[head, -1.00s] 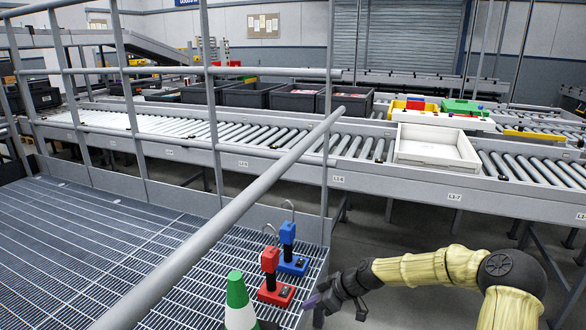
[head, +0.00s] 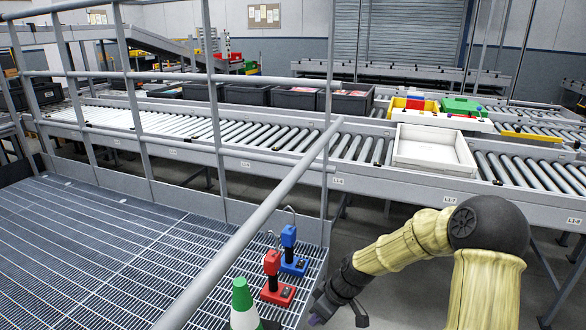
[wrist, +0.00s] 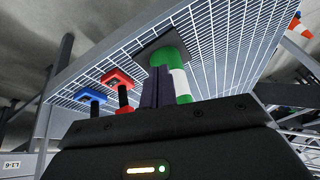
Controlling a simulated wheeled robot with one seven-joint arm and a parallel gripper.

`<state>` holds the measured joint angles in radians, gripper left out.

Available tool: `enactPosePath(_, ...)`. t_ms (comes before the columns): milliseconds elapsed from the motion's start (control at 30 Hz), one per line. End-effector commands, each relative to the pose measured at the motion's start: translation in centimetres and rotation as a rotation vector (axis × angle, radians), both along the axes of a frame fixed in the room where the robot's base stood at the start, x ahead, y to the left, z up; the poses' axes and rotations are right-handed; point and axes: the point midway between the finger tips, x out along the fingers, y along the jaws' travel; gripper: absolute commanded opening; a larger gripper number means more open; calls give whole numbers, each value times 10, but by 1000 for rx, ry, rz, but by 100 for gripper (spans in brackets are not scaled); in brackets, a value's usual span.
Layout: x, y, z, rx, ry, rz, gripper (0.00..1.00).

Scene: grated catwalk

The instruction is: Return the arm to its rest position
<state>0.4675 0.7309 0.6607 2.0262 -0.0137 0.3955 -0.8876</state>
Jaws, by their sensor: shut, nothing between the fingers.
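My gripper (head: 317,318) is at the bottom of the head view, just right of the grating's edge and low beside the red and blue joystick-like devices. Its dark purple fingers are closed together with nothing between them in the wrist view (wrist: 156,88). My arm reaches in from the right with a sharp bend at its elbow. The fingers partly cover a green-and-white cone in the wrist view (wrist: 180,84), and a gap between them and the cone cannot be judged there.
The red device (head: 277,293), blue device (head: 293,266) and cone (head: 243,305) stand on the grating (head: 110,250). A grey handrail (head: 262,215) crosses above it. A roller conveyor (head: 280,137) with a white tray (head: 398,160) lies behind. Floor right of the grating looks open.

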Motion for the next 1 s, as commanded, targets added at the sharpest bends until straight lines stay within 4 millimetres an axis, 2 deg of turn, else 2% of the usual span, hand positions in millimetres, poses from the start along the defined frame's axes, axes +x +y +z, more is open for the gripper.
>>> enactPosePath(33, -10, -6, 31, -44, 12, -32, 0)
enactPosePath(267, -54, -37, 106, -196, 66, -260, 0)
enactPosePath(400, -80, -54, 158, -254, 72, -418, 0)
enactPosePath(700, -140, -81, 266, -277, 58, -783, 0)
enactPosePath(833, -160, -89, 291, -255, 58, -902, 0)
enactPosePath(1000, -168, -92, 295, -242, 61, -956, 0)
